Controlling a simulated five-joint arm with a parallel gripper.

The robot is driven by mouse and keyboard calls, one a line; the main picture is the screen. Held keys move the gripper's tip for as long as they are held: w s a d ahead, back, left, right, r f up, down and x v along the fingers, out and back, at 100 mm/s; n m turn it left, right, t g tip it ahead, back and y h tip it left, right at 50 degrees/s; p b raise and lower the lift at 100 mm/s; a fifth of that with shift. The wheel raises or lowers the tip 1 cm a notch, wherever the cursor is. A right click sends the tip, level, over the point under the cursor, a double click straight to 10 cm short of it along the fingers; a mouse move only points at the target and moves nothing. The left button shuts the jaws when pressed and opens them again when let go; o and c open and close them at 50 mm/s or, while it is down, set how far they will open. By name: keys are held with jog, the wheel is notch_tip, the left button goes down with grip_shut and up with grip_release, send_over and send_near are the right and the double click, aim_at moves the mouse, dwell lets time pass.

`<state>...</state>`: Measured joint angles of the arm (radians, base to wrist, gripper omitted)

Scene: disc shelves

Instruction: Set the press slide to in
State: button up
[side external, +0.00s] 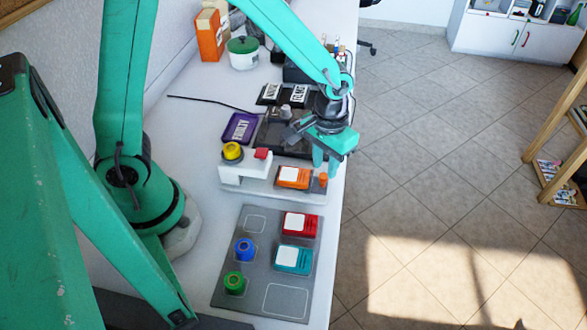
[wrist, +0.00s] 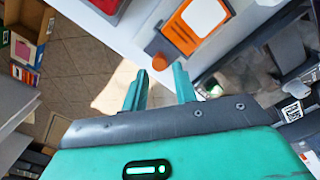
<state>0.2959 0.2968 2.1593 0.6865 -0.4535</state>
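The press (side external: 243,170) is a white block with a yellow knob (side external: 232,151) and a red part (side external: 261,154) on top. Its slide (side external: 262,188) reaches right from under the block, towards the table edge. An orange piece with a white label (side external: 294,177) sits on the slide, outside the block. A small orange knob (side external: 323,179) stands at the slide's right end; it also shows in the wrist view (wrist: 155,48). My gripper (side external: 326,168) is open and empty, close to this knob. In the wrist view the fingers (wrist: 162,82) are apart, with the knob beyond their tips; contact cannot be told.
A grey tray (side external: 233,288) in front holds red and teal labelled pieces and blue and green round parts. Behind the press are a dark device (side external: 270,135), a purple FAULTY tray (side external: 240,128) and black labelled trays. The floor drops away right of the table edge.

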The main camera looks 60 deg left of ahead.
aim_at(289, 173)
jog(key=shift+f, duration=1.15)
grip_shut()
jog(key=shift+s+a, duration=2.8)
jog(key=shift+a, duration=0.05)
grip_release()
